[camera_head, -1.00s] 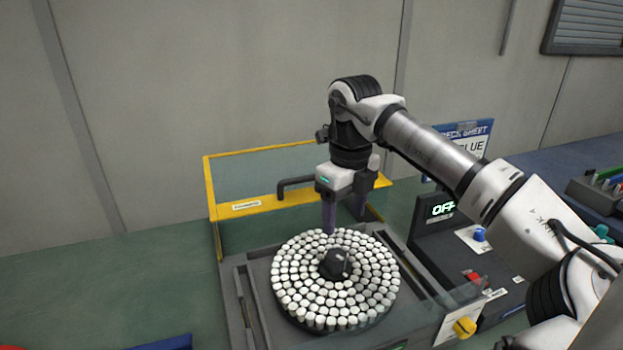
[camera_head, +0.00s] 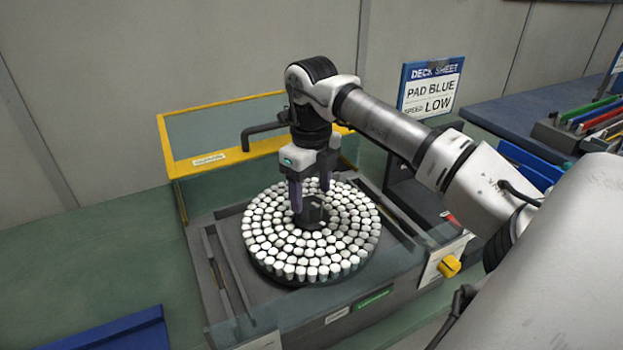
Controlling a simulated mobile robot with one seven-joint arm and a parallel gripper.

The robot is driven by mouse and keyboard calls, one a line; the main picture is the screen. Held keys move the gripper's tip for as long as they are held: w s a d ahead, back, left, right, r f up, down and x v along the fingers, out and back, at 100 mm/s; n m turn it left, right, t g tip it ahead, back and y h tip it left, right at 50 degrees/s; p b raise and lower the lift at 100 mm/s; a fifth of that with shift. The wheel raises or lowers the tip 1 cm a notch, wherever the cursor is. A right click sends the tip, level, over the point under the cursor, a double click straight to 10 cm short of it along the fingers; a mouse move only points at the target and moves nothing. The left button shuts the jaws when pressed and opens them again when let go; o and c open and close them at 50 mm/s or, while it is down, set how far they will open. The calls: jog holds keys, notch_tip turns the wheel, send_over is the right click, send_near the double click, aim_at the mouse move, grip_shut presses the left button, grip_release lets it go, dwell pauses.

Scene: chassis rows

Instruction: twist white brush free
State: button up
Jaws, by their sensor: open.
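The white brush (camera_head: 270,242) is a round disc covered with rings of short white tufts. It lies flat on the grey machine deck (camera_head: 222,302). A dark hub (camera_head: 313,212) stands up at its centre. My gripper (camera_head: 311,198) points down over the brush with its two dark purple fingers apart. One finger is at the hub's left side and the other is behind it to the right. I cannot tell whether either finger touches the hub.
A yellow-framed clear guard (camera_head: 225,158) with a dark handle stands behind the brush. A yellow knob (camera_head: 449,266) is at the front right. A sign (camera_head: 431,88) reads "PAD BLUE, SPEED LOW". A blue tray (camera_head: 110,334) lies at the lower left. Coloured pads (camera_head: 598,112) stand at the right.

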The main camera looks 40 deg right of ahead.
aim_at(311, 203)
notch_tip(311, 203, down, 4)
jog(key=shift+r+b, duration=0.1)
jog(key=shift+b, duration=0.6)
grip_shut()
